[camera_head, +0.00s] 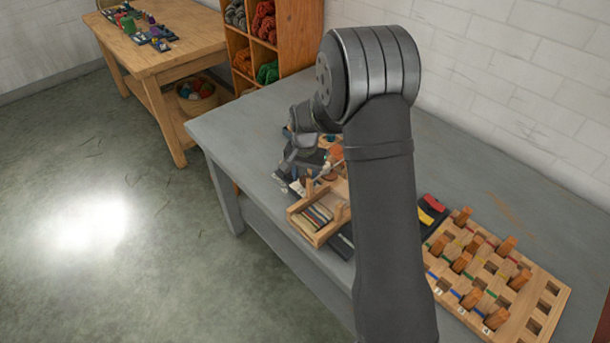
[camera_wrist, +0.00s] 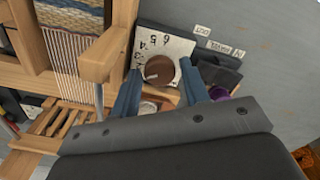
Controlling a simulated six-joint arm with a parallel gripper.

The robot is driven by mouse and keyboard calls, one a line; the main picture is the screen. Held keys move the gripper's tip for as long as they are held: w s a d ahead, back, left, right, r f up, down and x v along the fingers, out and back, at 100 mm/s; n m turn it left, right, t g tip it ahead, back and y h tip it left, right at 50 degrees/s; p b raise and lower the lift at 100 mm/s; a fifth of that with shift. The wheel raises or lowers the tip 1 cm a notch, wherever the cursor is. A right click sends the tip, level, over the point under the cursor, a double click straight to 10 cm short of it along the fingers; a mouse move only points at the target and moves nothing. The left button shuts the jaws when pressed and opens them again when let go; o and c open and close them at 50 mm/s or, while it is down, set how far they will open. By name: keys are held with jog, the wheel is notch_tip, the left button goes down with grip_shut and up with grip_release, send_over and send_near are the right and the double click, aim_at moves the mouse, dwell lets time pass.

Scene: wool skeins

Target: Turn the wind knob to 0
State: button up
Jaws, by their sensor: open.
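In the wrist view a round brown knob (camera_wrist: 159,71) sits on a white dial plate (camera_wrist: 150,44) with printed digits; 4, 5 and 6 can be made out. A small pale mark shows on the knob, but its exact setting is unclear. I cannot read a label that names it the wind knob. My gripper (camera_wrist: 160,66) is open, its two blue fingers on either side of the knob. I cannot tell whether they touch it. In the head view my gripper (camera_head: 301,166) is small and partly hidden at the workstation, and the knob cannot be made out.
A wooden loom frame (camera_wrist: 97,62) stands close left of my fingers. A purple item (camera_wrist: 218,93) is just right. In the head view a pegboard (camera_head: 549,290) lies right on the grey table (camera_head: 240,128). A shelf (camera_head: 298,38) stands behind.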

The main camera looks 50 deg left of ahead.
jog(key=c, duration=0.7)
jog(key=shift+n, duration=0.3)
jog(key=n, duration=1.1)
jog(key=shift+n, duration=0.3)
jog(key=o, duration=0.7)
